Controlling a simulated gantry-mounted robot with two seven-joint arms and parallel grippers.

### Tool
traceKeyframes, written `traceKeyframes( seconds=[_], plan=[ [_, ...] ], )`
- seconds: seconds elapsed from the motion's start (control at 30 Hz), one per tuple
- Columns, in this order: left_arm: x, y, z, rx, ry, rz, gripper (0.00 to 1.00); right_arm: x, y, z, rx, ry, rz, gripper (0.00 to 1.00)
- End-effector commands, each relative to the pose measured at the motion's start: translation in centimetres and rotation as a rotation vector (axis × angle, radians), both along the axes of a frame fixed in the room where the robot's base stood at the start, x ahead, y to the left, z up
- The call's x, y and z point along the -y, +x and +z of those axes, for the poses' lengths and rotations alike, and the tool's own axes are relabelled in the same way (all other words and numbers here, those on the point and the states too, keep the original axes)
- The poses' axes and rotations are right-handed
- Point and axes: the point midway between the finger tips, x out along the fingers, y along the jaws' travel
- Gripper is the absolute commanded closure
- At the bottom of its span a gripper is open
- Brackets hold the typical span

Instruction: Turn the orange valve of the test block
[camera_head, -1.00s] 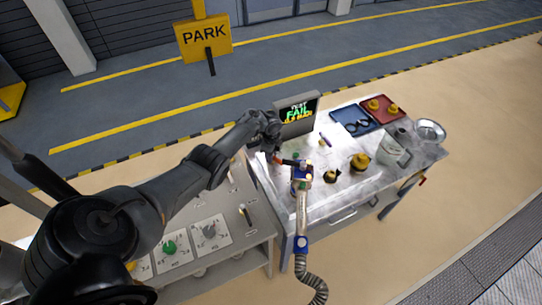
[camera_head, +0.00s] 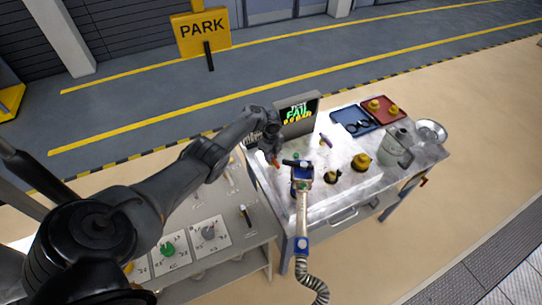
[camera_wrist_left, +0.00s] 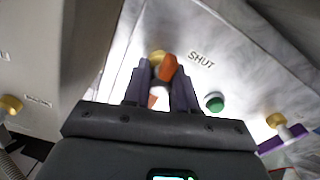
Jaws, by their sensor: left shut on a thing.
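The test block is a pale metal-topped bench (camera_head: 330,195) with a small screen reading FAIL (camera_head: 297,115) at its back left. The orange valve handle (camera_head: 275,162) shows just below my left gripper (camera_head: 271,153), near the bench's left edge. In the left wrist view the orange handle (camera_wrist_left: 168,67) lies between the fingers of my left gripper (camera_wrist_left: 162,85), which is shut on it. The word SHUT (camera_wrist_left: 201,60) is printed to the right of the handle. The fingers hide part of the handle. My right gripper is not in view.
A blue-headed fill nozzle (camera_head: 302,178) with a ribbed hose (camera_head: 310,277) stands close right of my left gripper. Yellow caps (camera_head: 361,161), a grey jug (camera_head: 396,146), a blue tray (camera_head: 341,116) and a red tray (camera_head: 393,119) are farther right. A green button (camera_wrist_left: 214,101) is near the valve.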

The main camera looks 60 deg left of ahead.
Motion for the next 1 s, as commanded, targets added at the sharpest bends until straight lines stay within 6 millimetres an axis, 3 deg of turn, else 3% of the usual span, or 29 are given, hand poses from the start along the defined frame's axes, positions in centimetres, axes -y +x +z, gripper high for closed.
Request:
traceKeyframes(
  seconds=[0.1, 0.13, 0.3, 0.67, 1.0],
  plan=[
    [0.0, 0.0, 0.0, 0.000, 0.000, -0.001, 1.00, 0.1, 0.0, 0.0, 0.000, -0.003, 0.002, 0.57],
    [0.0, 0.0, 0.0, 0.000, 0.000, -0.001, 0.72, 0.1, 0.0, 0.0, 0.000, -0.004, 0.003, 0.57],
    [0.0, 0.0, 0.0, 0.000, 0.000, 0.000, 0.48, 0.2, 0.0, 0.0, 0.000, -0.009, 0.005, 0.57],
    [0.0, 0.0, 0.5, 0.001, 0.000, 0.001, 0.48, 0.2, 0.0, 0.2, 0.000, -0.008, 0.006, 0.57],
    [-0.1, 0.1, 5.5, 0.002, 0.001, -0.001, 0.48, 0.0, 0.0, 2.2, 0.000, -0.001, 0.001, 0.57]
  ],
)
